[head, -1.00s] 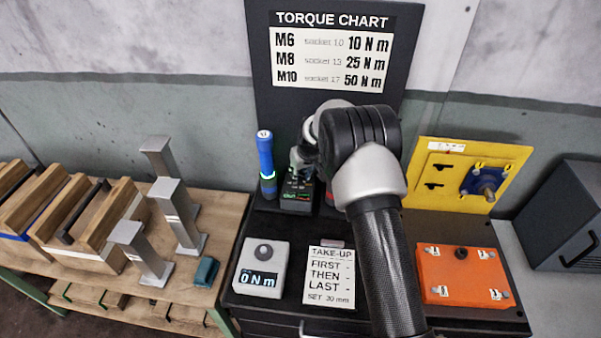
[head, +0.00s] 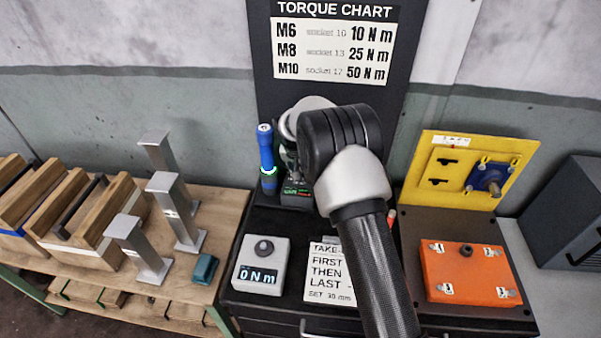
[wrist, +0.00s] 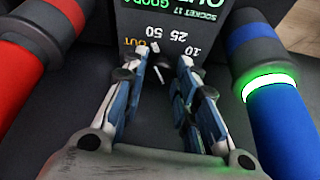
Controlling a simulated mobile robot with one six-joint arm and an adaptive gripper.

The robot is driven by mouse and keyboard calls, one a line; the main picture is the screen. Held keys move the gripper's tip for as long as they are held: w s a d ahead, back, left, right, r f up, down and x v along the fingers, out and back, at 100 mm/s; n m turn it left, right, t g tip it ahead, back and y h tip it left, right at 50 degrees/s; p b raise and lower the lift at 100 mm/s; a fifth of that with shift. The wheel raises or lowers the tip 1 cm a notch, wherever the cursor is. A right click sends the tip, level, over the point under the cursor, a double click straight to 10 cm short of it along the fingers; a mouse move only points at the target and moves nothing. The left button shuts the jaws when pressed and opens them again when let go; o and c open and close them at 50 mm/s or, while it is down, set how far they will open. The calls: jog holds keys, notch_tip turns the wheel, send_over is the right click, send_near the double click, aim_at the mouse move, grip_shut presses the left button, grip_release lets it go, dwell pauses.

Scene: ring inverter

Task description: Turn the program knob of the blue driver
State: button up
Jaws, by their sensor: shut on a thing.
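The blue driver (head: 266,160) stands upright with a lit green ring, left of my arm; it fills the right side of the wrist view (wrist: 272,115). Beside it is a black box (head: 296,195) with a lit display. In the wrist view its face (wrist: 180,20) shows upside down, reading 10, 25, 50 and OUT. A dark program knob with a white pointer (wrist: 159,73) sits between my fingertips. My gripper (wrist: 158,66) is shut on this knob, with a finger on either side. My arm hides most of the gripper in the head view.
A red driver (wrist: 35,50) stands close on the left in the wrist view. An orange box (head: 468,273) and yellow panel (head: 465,165) are at right.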

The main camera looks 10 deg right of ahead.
jog(key=shift+m+b, duration=0.35)
jog(key=shift+m, duration=0.15)
jog(key=o, duration=1.1)
jog(key=v, duration=1.2)
jog(key=shift+w+a, duration=0.15)
jog(key=shift+a, duration=0.1)
